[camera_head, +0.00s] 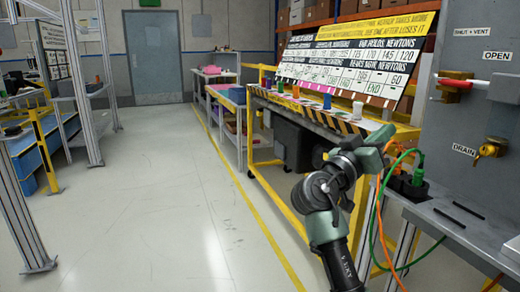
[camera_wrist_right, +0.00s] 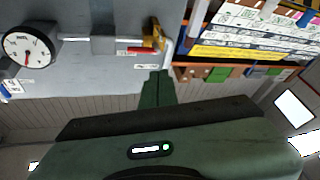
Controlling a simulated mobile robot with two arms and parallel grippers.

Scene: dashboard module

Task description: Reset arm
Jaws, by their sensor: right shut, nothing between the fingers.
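My right arm reaches up from the bottom of the head view. Its green right gripper (camera_head: 386,135) is raised in front of the gap between the yellow bench and the grey panel. In the right wrist view the gripper's fingers (camera_wrist_right: 158,76) are pressed together with nothing between them. The fingers point toward the grey panel (camera_wrist_right: 85,20) and appear apart from it. My left arm and gripper are not in view.
The grey panel (camera_head: 480,105) carries a red-handled lever (camera_head: 465,82) and a brass drain tap (camera_head: 491,148). Green (camera_head: 421,172) and orange cables hang close to my right arm. A yellow bench (camera_head: 338,132) holds small coloured cups. The floor (camera_head: 150,200) at left is clear.

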